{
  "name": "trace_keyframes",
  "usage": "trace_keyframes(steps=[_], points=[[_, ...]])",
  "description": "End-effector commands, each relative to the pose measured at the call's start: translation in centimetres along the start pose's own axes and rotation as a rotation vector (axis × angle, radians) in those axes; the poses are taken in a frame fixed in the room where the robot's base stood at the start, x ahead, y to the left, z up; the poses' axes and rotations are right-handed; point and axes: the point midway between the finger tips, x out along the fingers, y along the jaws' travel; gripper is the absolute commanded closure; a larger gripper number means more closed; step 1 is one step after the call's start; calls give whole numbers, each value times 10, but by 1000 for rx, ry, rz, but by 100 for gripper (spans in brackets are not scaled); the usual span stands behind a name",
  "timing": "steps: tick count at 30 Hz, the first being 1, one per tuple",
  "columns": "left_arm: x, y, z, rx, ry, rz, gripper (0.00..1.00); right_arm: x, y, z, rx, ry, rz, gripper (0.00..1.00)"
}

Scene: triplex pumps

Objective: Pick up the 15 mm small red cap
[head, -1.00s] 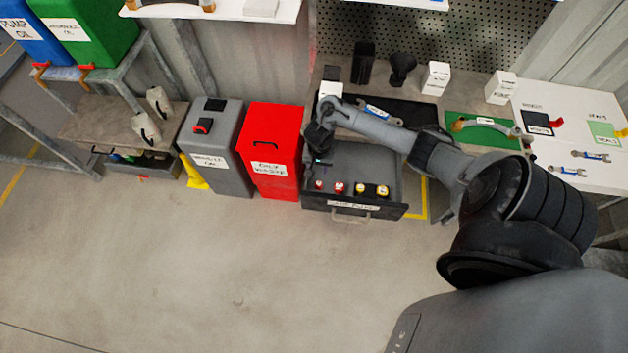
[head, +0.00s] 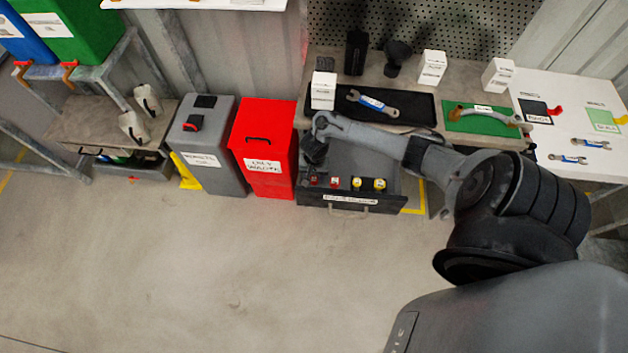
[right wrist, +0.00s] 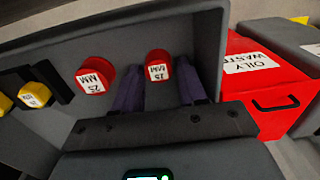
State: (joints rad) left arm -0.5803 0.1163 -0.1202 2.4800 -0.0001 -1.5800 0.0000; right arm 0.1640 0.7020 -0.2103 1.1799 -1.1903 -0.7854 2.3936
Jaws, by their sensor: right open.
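The small red cap (right wrist: 158,66) with a white 15 MM label stands inside the open drawer (head: 348,198). It also shows in the head view (head: 313,180), at the left end of a row of caps. My right gripper (right wrist: 158,88) is open and empty. In the right wrist view its two dark fingers lie on either side of the small red cap, with a gap on each side. In the head view the right gripper (head: 307,168) is in the drawer's left part, and its fingertips are hard to make out. My left gripper is not in view.
A larger red cap (right wrist: 95,76) labelled 25 MM sits beside the small one, with yellow caps (right wrist: 35,95) beyond. The drawer's side wall is close to the gripper. A red oily waste bin (head: 265,150) stands just left of the drawer. The floor in front is clear.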

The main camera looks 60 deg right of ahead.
Motion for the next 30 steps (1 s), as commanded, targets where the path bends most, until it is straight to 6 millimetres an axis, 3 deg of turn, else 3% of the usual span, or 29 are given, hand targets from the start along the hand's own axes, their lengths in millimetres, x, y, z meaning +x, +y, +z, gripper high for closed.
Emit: trace_keyframes(steps=[4,12,23,30], points=[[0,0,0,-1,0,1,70,-1,0,0,0,0,0,60],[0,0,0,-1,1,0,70,-1,0,0,0,0,0,100],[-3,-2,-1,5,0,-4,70,-5,0,0,0,0,-1,100],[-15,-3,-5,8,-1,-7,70,-27,0,0,0,0,-1,100]])
